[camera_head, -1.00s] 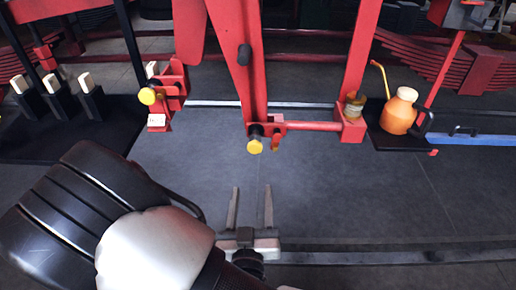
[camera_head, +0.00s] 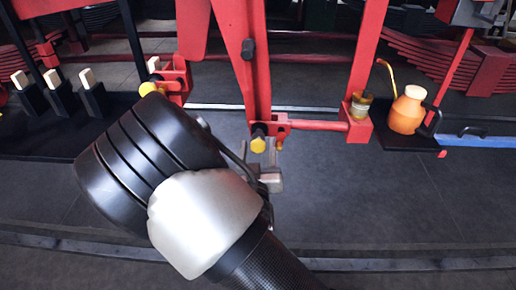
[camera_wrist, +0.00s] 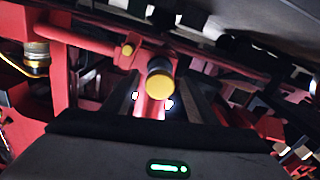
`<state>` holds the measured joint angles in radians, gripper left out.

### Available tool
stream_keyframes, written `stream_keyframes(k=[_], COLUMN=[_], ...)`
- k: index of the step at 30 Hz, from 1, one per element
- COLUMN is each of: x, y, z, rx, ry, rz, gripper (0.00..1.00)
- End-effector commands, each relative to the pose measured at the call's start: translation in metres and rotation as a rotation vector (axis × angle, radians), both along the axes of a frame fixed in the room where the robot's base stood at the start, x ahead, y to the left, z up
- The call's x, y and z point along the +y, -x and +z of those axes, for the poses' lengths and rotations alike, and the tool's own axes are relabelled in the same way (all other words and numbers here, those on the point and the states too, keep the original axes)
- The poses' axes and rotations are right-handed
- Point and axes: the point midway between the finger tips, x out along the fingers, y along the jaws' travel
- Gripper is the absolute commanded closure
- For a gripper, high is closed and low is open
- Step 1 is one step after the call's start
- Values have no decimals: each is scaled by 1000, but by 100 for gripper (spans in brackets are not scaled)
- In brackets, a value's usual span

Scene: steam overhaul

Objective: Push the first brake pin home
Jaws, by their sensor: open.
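A brake pin with a yellow end (camera_head: 258,145) and a dark shank sits at the bottom of the red hanger (camera_head: 250,80), where a red rod joins it. In the wrist view the pin (camera_wrist: 159,84) points at the camera, its shank standing out of the red joint. My gripper (camera_head: 264,156) is open and empty, partly hidden by my arm, just below and in front of this pin. In the wrist view its dark fingers stand either side of the pin; contact cannot be told. Another yellow-ended pin (camera_head: 149,89) shows at a red bracket on the left, partly behind my arm.
A black shelf (camera_head: 40,140) with pale-topped blocks (camera_head: 88,80) lies left. On the right, an orange oil can (camera_head: 406,112) stands on a black tray (camera_head: 398,143), beside a brass-coloured cylinder (camera_head: 359,104) on the red rod's end. The floor below is clear.

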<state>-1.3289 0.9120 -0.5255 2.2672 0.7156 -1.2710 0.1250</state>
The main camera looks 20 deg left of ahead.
Motion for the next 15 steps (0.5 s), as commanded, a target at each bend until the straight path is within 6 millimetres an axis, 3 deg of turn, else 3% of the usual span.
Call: stream_keyframes(k=[10,15], x=[1,1], y=[-4,-4], z=[0,0], rx=[0,0], ry=[0,0], rz=[0,0], gripper=[47,76])
